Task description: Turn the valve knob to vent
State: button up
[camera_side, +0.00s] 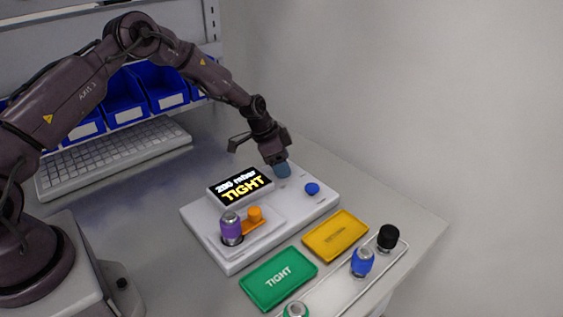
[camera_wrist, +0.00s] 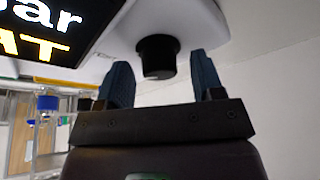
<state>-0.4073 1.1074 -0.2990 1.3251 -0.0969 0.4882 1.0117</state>
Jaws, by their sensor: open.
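My gripper (camera_side: 283,171) is over the back right part of the white tester (camera_side: 210,232), beside its screen (camera_side: 240,186). In the wrist view my gripper (camera_wrist: 163,75) is open, with one blue fingertip on each side of a black round knob (camera_wrist: 158,57). The knob stands just beyond and between the tips, with gaps on both sides, so it is not clamped. It appears to be the valve knob; I cannot read its setting. In the side view my fingers hide it. The screen reads "200 mbar TIGHT".
A blue button (camera_side: 312,188) sits right of my fingers. A purple part (camera_side: 231,229) and an orange clamp (camera_side: 255,215) are at the tester's front. Green (camera_side: 279,279) and yellow (camera_side: 336,235) trays lie in front, near a rack with blue (camera_side: 362,262) and black (camera_side: 388,237) parts.

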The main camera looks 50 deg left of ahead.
jog(key=c, duration=0.9)
jog(key=shift+n+y, duration=0.3)
jog(key=shift+n, duration=0.1)
jog(key=n+y, duration=0.1)
jog(key=n, duration=0.3)
jog(key=shift+d+t, duration=0.1)
jog(key=shift+t, duration=0.2)
jog(key=n+y, duration=0.2)
jog(key=n, duration=0.2)
jog(key=shift+d+n, duration=0.1)
jog(key=shift+n, duration=0.2)
jog(key=n+y, duration=0.1)
jog(key=n, duration=0.3)
jog(key=shift+y, duration=0.4)
jog(key=n, duration=0.2)
jog(key=n+g+y, duration=0.1)
jog(key=n, duration=0.1)
jog(key=shift+g, duration=0.3)
jog(key=shift+f+n, duration=0.1)
jog(key=shift+n, duration=0.3)
